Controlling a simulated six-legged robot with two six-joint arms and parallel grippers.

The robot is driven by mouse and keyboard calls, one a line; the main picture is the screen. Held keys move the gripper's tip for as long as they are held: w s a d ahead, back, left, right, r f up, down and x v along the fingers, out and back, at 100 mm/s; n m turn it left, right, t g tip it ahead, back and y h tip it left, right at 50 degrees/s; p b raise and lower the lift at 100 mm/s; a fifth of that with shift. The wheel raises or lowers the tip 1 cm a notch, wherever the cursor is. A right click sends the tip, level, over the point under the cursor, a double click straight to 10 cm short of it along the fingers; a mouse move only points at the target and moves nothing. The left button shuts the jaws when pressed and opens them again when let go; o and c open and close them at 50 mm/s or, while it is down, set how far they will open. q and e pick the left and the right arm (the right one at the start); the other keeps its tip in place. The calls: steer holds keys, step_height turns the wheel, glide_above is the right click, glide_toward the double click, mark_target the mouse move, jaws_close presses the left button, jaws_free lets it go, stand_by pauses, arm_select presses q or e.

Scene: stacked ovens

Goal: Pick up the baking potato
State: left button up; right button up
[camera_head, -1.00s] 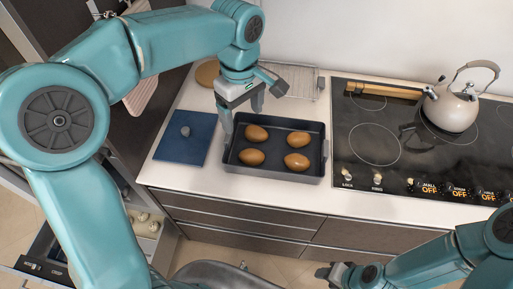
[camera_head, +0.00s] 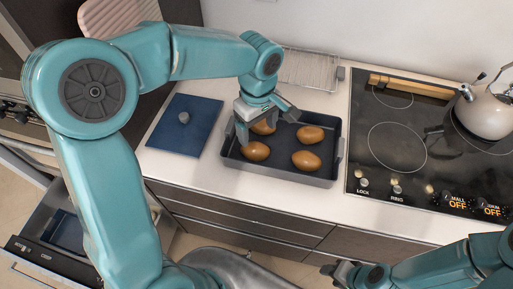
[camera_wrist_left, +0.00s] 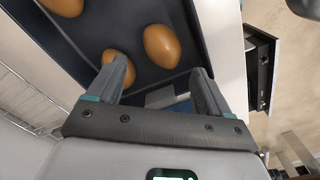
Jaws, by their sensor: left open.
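Several brown baking potatoes lie in a dark rectangular baking tray (camera_head: 332,180) on the counter. In the head view they are a front-left potato (camera_head: 256,152), a front-right one (camera_head: 306,161), a back-right one (camera_head: 311,134) and a back-left one (camera_head: 264,128), partly hidden by my left gripper (camera_head: 258,126). That gripper is open, low over the tray's left part. In the left wrist view the open left gripper (camera_wrist_left: 165,85) has one finger overlapping a potato (camera_wrist_left: 112,57); another potato (camera_wrist_left: 161,45) shows beyond the gap. My right gripper (camera_head: 340,271) is at the bottom, away from the tray; its jaw state is unclear.
A blue lid or board with a knob (camera_head: 184,125) lies left of the tray. A wire rack (camera_head: 312,70) is behind it. The black cooktop (camera_head: 400,140) with a kettle (camera_head: 485,112) is to the right. An open drawer (camera_head: 62,232) is at lower left.

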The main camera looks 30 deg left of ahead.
mark_target(255, 145)
arm_select(q)
step_height(255, 145, down, 3)
steer(key=shift+s+d+r, duration=0.1)
steer(key=shift+r, duration=0.05)
steer(key=shift+s+f, duration=0.2)
steer(key=shift+f, duration=0.3)
steer(key=f, duration=0.1)
steer(key=f+p, duration=0.1)
steer(key=f, duration=0.2)
steer(key=shift+w+a, duration=0.25)
steer(key=shift+a, duration=0.05)
steer(key=shift+s+f, duration=0.15)
steer(key=shift+f, duration=0.25)
steer(key=c, duration=0.9)
